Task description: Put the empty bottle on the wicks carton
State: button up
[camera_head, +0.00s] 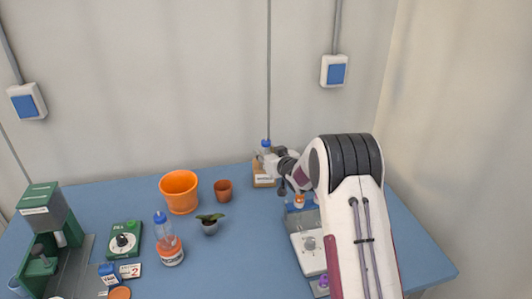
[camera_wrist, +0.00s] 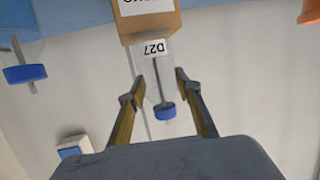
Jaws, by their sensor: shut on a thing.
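The wicks carton (camera_head: 263,181) is a small brown box with a white label at the back of the blue bench. It also shows at the top of the wrist view (camera_wrist: 152,24), with its lettering upside down. The empty bottle (camera_wrist: 153,72) is clear, with a blue cap and a label reading D27. My gripper (camera_wrist: 160,79) is shut on it, one finger on each side. In the head view the bottle's blue cap (camera_head: 266,143) shows above the carton, beside my gripper (camera_head: 269,157). The bottle's base meets the carton's top in the picture; I cannot tell if they touch.
An orange pot (camera_head: 180,192) and a small terracotta pot (camera_head: 223,190) stand left of the carton. A blue-capped bottle with orange contents (camera_head: 170,249) and a potted plant (camera_head: 209,224) stand nearer. A white device (camera_head: 309,251) lies beside my arm.

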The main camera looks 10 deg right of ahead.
jog(key=shift+f, duration=0.15)
jog(key=o, duration=1)
jog(key=shift+c, duration=0.2)
jog(key=shift+r, duration=0.2)
jog(key=v, duration=1.2)
dwell(0.3)
